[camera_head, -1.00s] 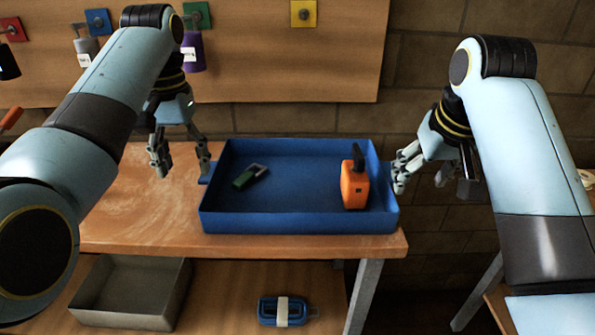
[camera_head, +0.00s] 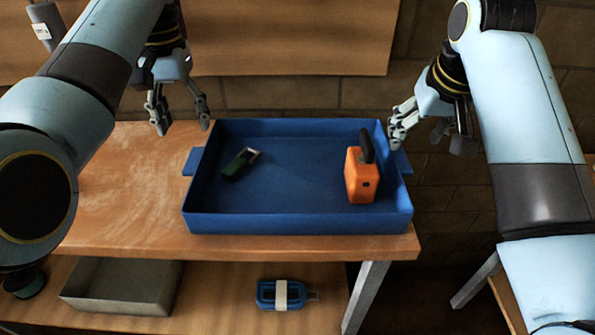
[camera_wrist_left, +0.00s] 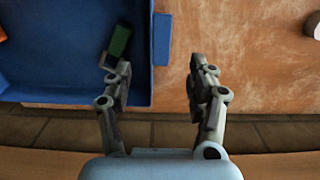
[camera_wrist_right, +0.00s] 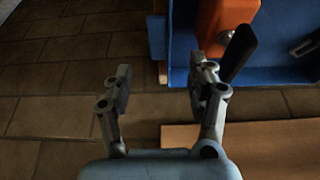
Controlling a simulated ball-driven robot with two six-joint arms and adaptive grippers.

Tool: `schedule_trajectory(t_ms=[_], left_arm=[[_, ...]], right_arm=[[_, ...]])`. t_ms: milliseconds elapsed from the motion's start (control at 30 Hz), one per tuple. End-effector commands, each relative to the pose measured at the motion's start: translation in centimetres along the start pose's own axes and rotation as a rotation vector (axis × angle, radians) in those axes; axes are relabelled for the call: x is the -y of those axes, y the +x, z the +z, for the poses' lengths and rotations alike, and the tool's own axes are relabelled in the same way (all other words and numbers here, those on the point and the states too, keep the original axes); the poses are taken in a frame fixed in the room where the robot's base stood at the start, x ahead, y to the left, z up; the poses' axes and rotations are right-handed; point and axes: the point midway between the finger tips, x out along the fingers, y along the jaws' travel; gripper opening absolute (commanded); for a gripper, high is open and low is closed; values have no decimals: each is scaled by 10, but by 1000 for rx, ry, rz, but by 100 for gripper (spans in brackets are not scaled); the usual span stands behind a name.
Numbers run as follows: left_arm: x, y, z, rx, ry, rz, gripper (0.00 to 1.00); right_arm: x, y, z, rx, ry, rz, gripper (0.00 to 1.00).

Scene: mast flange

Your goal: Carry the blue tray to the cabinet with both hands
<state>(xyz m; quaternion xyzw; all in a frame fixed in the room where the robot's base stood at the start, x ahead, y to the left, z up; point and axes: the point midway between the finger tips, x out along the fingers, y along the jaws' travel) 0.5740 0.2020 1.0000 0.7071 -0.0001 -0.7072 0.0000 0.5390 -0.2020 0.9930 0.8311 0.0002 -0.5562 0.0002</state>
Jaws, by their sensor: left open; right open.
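The blue tray (camera_head: 300,222) sits on the wooden table, with a tab handle on each short side. It holds an orange object with a black handle (camera_head: 362,178) at the right and a dark green object (camera_head: 240,164) at the left. My left gripper (camera_head: 182,122) is open and empty, near the left handle (camera_head: 192,162). In the left wrist view this handle (camera_wrist_left: 162,40) appears between the spread fingers, beyond their tips. My right gripper (camera_head: 428,142) is open near the right handle (camera_head: 402,163). That handle (camera_wrist_right: 156,37) also appears beyond and between its fingers. I cannot identify the cabinet.
The wooden table (camera_head: 120,200) has bare top left of the tray. On its lower shelf are a grey bin (camera_head: 120,288) and a blue box with a pale band (camera_head: 281,294). Another table edge (camera_head: 510,300) shows at the lower right.

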Motion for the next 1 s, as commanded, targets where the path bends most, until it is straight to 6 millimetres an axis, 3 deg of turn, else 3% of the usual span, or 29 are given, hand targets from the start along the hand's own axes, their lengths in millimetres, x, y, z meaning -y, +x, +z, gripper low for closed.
schedule_trajectory(t_ms=[300,500,933,1000], left_arm=[[0,58,1,5,0,0,58],[0,83,1,2,-1,0,58],[0,93,1,1,0,0,58],[0,93,1,1,0,0,51]], right_arm=[[0,58,1,3,0,1,58],[0,83,0,1,0,1,58],[0,92,0,-1,0,0,58],[0,92,0,-1,0,0,51]])
